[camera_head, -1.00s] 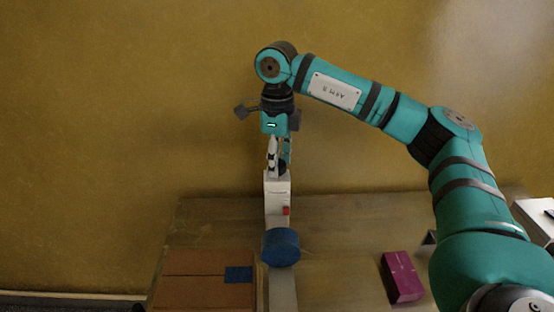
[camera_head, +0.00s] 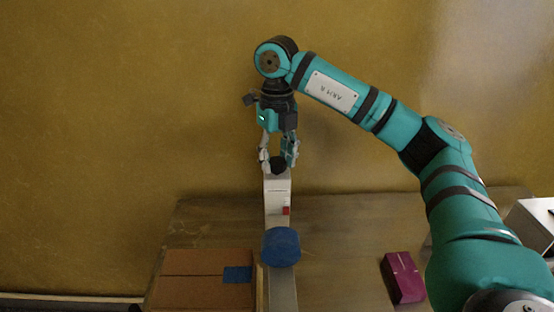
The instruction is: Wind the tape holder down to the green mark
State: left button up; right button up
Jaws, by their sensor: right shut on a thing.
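A pale upright housing (camera_head: 277,188) stands on the table with a small red part (camera_head: 286,210) on its front. A dark knob (camera_head: 278,167) sits at its top. My right gripper (camera_head: 279,163) points down from above and is shut on the knob, one finger on each side. A blue round piece (camera_head: 281,247), which looks like the tape roll, is in front of and below the housing. I cannot make out the tape holder apart from these parts, and no green mark shows. My left gripper is out of view.
A brown cardboard box (camera_head: 205,290) with a blue patch lies at the left front, close to the blue piece. A purple box (camera_head: 403,278) lies at the right front. A white object (camera_head: 533,228) stands at the right edge. Bare wooden table (camera_head: 340,240) lies between.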

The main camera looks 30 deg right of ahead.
aim_at(277, 160)
jog(key=m, duration=0.6)
jog(key=shift+m, duration=0.3)
jog(key=m, duration=0.5)
jog(key=shift+r, duration=0.1)
jog(key=shift+m, duration=0.4)
jog(key=o, duration=1.2)
jog(key=shift+c, duration=0.2)
notch_tip(277, 160, up, 12)
